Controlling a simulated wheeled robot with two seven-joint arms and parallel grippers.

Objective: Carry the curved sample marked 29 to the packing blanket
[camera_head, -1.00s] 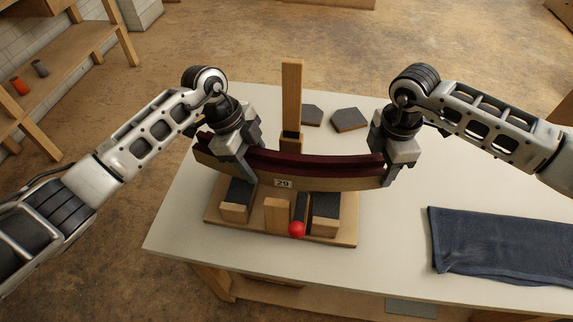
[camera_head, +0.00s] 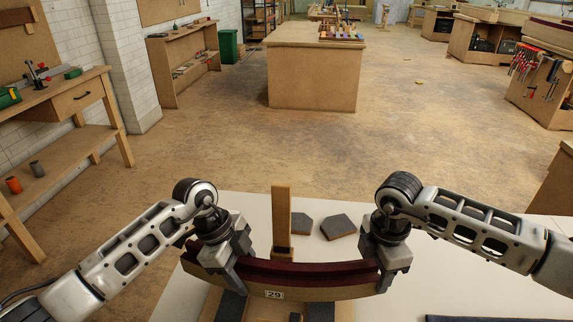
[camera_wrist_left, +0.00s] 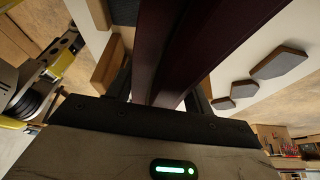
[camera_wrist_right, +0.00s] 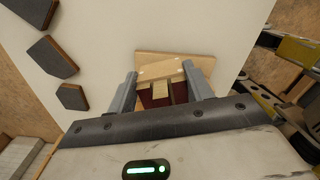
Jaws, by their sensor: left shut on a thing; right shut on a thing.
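The curved sample marked 29 (camera_head: 318,293) is a pale wood arc with a dark red upper layer and a white number label at its front. In the head view it spans between my two grippers, above the fixture on the table. My left gripper (camera_head: 222,277) is shut on its left end. My right gripper (camera_head: 383,278) is shut on its right end. The sample also fills the upper middle of the left wrist view (camera_wrist_left: 185,50). The packing blanket (camera_head: 500,319) is dark and shows only as a thin strip at the bottom right edge.
The fixture's wooden post (camera_head: 281,215) stands behind the sample. Dark pads (camera_head: 338,226) lie on the pale tabletop (camera_head: 455,290) behind it. The table is clear between the sample and the blanket strip. Workbenches (camera_head: 315,80) stand beyond open floor.

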